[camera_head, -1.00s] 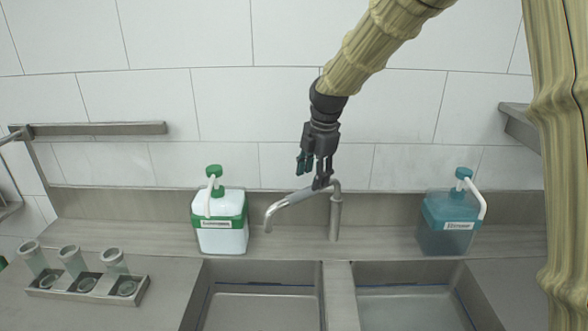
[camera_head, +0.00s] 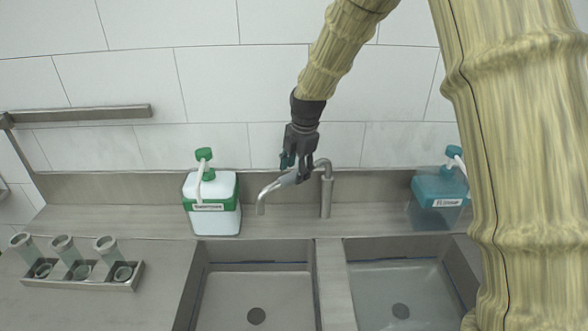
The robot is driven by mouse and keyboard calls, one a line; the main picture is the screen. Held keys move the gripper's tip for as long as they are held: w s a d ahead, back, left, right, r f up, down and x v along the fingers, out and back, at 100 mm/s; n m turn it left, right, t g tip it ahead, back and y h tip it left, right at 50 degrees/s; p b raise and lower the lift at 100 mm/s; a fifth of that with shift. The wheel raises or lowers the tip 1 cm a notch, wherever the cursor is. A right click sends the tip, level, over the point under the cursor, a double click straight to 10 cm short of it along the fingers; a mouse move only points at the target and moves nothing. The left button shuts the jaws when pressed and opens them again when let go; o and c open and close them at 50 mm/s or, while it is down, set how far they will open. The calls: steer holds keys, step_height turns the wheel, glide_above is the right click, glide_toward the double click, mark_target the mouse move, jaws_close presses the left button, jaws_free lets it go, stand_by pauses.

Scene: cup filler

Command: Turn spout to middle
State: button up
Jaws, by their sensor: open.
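The metal spout (camera_head: 274,188) bends from its upright post (camera_head: 326,196) behind the sinks and points left and forward, with its outlet over the back edge of the left basin (camera_head: 258,290). My gripper (camera_head: 295,174) is open and points down at the spout, near the bend. Its fingers overlap the spout in the picture. I cannot tell whether they touch it or which side of it each finger is on.
A white bottle with a green pump (camera_head: 211,204) stands left of the spout. A teal pump bottle (camera_head: 440,196) stands right, partly hidden by my arm. The right basin (camera_head: 400,290) holds what looks like water. A rack of cups (camera_head: 80,280) is at the far left.

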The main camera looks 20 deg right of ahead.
steer(key=shift+w+f, duration=0.25)
steer(key=shift+f, duration=0.75)
steer(key=shift+a, duration=0.1)
jaws_close()
